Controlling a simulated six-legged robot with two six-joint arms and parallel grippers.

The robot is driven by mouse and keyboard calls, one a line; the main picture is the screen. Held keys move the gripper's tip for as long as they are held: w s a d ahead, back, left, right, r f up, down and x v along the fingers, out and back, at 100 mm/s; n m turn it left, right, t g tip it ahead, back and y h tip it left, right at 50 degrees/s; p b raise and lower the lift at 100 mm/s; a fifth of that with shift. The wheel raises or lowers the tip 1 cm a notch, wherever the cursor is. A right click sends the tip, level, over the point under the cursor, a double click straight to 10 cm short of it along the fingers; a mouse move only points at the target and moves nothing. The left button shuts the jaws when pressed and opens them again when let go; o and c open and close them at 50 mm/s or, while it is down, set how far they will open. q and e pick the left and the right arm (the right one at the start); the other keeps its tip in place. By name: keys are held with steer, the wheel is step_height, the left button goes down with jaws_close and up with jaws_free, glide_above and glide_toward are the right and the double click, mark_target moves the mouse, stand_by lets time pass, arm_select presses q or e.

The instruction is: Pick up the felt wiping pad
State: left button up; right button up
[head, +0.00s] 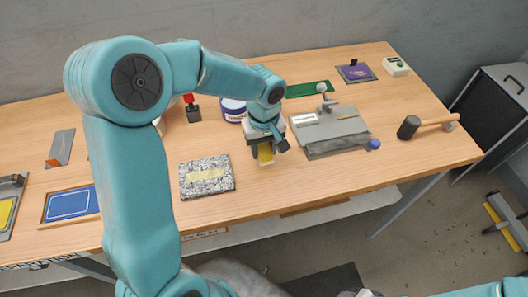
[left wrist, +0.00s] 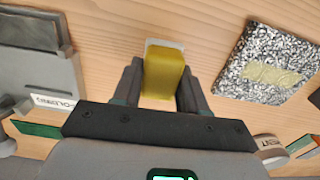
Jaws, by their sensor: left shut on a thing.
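The felt wiping pad, a yellow block with a pale edge, shows in the head view (head: 265,153) and in the left wrist view (left wrist: 165,72). My left gripper (head: 266,148) is shut on it, one finger on each side, as the left wrist view (left wrist: 161,88) also shows. The gripper points down over the middle of the table, and its upper part hides some of the pad. I cannot tell whether the pad touches the wood. My right gripper is not in view; only part of my right arm shows at the lower right.
A speckled slab (head: 190,187) with a yellowish patch lies left of the pad. A mallet (head: 409,127) lies farther right. A blue tray (head: 70,204) is at left. Wood in front of the pad is clear.

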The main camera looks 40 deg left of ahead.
mark_target(264, 147)
arm_select(q)
step_height(264, 147, up, 18)
steer(key=shift+f, duration=0.2)
